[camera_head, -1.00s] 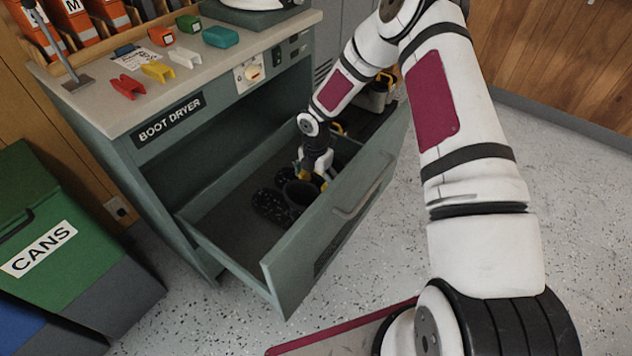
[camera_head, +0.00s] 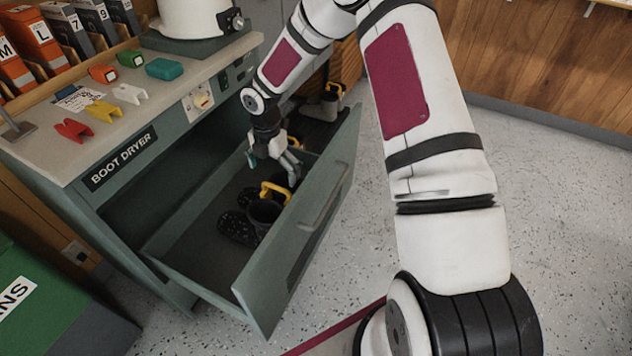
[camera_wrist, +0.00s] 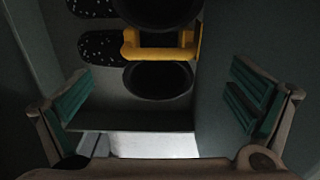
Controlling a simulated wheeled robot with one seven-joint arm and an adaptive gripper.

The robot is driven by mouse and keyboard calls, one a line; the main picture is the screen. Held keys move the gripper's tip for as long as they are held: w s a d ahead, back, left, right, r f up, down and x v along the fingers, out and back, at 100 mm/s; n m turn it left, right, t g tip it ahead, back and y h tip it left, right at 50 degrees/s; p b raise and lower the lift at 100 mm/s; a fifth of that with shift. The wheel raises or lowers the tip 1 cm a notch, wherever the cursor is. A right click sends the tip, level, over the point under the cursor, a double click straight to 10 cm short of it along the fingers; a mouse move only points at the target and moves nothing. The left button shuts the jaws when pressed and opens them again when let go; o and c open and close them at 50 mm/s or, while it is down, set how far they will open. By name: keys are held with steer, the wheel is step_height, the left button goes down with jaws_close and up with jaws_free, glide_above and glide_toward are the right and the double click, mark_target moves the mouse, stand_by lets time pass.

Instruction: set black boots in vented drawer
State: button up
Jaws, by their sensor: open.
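The black speckled boots (camera_head: 264,216) stand inside the pulled-out drawer (camera_head: 205,272) of the boot dryer, joined by a yellow clip (camera_head: 275,190). In the wrist view, the boots' dark openings (camera_wrist: 158,82) lie on both sides of the yellow clip (camera_wrist: 160,52), with speckled toes to the left. My gripper (camera_head: 272,162) is open and empty above the boots, toward the drawer's far end. Its teal-padded fingers (camera_wrist: 160,100) are wide apart in the wrist view, with nothing between the pads. The boots' undersides are hidden.
A grey boot pair with a yellow clip (camera_head: 331,106) stands beyond the drawer. The dryer top (camera_head: 150,107) carries red, yellow and white clips. A green bin (camera_head: 50,300) stands at lower left. Speckled floor is clear on the right.

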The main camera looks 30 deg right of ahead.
steer(key=s+d+r+m+h, duration=0.2)
steer(key=s+r+m, duration=0.5)
steer(key=r, duration=0.6)
steer(key=s+d+r+m+h, duration=0.15)
steer(key=s+r+m, duration=0.25)
steer(key=s+r, duration=0.6)
steer(key=s+a+r+m+y, duration=0.1)
steer(key=s+m, duration=0.3)
steer(key=s, duration=0.4)
steer(key=s+a+r+m+y, duration=0.1)
steer(key=s+r+m, duration=0.3)
steer(key=s, duration=0.4)
steer(key=s+a+r+m+t+y, duration=0.1)
steer(key=s+r+m, duration=0.2)
steer(key=s+m, duration=0.3)
steer(key=shift+s+a+r, duration=0.25)
steer(key=shift+s+a, duration=0.05)
steer(key=shift+s, duration=0.65)
steer(key=shift+y, duration=0.25)
step_height(320, 180, up, 17)
steer(key=t+p, duration=0.3)
steer(key=p, duration=1.2)
steer(key=shift+w, duration=0.1)
